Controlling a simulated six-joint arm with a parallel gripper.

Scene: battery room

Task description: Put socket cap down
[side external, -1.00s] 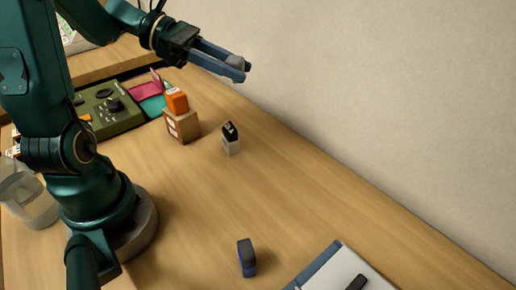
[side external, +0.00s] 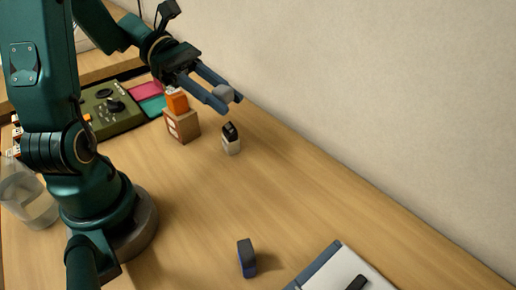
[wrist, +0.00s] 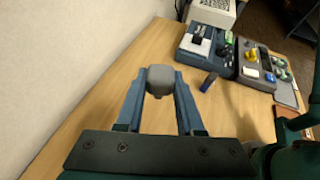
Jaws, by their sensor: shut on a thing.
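The socket cap (side external: 224,93) is a small grey rounded piece. My gripper (side external: 226,98) is shut on it, with the cap between the tips of the two blue fingers. The wrist view shows the cap (wrist: 160,80) at the fingertips too. The gripper holds it in the air above the far part of the wooden table (side external: 290,195), near the wall. In the side view it appears just above a small black-and-white block.
The black-and-white block (side external: 231,139) stands on the table below the gripper. A cardboard box (side external: 183,126) with an orange block (side external: 177,101) on top stands to its left. A dark blue block (side external: 247,258) stands near the front. The middle of the table is clear.

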